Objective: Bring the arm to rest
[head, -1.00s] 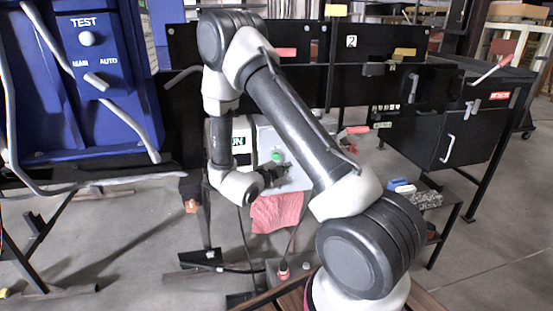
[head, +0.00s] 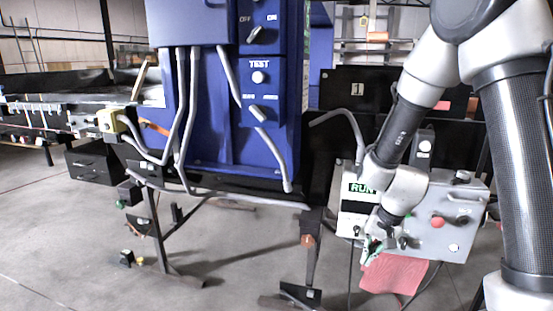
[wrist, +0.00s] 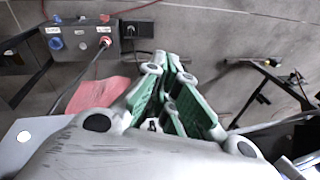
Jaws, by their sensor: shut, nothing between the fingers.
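My gripper (head: 374,252) hangs low in front of the grey control box in the head view, with my arm bent above it on the right. In the wrist view its green-padded fingers (wrist: 173,60) come together at the tips, with nothing between them. The fingers point down past the box toward the floor. The control box (head: 470,210) carries a RUN display (head: 361,188) and a red button (head: 437,222). My forearm and wrist cover part of its face.
A red cloth (head: 400,275) hangs below the box and shows in the wrist view (wrist: 98,94). A small grey box with blue and red knobs (wrist: 82,42) stands low there. A blue TEST cabinet (head: 215,125) stands left. Open floor (head: 80,250) lies at left front.

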